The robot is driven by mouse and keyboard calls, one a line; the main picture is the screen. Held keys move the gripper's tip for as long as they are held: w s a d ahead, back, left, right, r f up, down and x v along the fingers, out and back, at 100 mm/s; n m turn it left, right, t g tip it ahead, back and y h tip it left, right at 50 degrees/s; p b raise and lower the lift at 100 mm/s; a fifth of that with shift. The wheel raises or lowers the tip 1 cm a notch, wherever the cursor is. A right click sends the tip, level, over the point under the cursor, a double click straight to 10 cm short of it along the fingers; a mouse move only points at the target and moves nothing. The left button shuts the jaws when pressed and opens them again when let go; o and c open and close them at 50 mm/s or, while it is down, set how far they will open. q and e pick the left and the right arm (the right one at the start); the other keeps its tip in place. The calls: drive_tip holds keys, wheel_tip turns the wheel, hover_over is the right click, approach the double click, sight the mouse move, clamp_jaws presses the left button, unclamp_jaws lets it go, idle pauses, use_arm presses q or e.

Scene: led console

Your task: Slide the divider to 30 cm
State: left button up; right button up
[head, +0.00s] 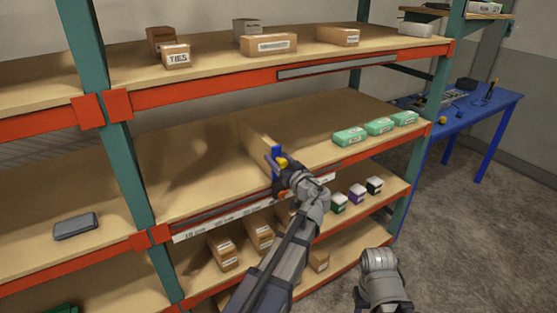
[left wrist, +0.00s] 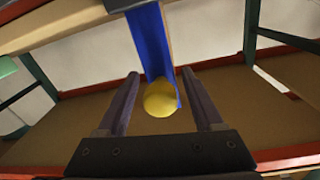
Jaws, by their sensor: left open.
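The divider (head: 256,140) is an upright tan panel on the middle shelf (head: 190,160), running front to back. At its front edge is a blue bracket (head: 276,152) with a yellow knob (head: 282,162). My left gripper (head: 281,172) is at this front end. In the left wrist view, the open jaws stand either side of the yellow knob (left wrist: 160,98), with the blue bracket (left wrist: 150,40) behind it; gaps show beside the knob. A label strip (head: 205,229) runs along the shelf front; its leftmost label seems to read 10 cm, and my arm partly covers the others.
Green boxes (head: 350,136) stand right of the divider, with bare shelf between. The shelf left of it is clear up to the teal post (head: 125,160). Cartons (head: 223,253) and small boxes (head: 357,193) sit below. My right arm (head: 380,275) shows at lower right.

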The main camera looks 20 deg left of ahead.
use_arm(q)
clamp_jaws()
idle(0.6)
idle(0.8)
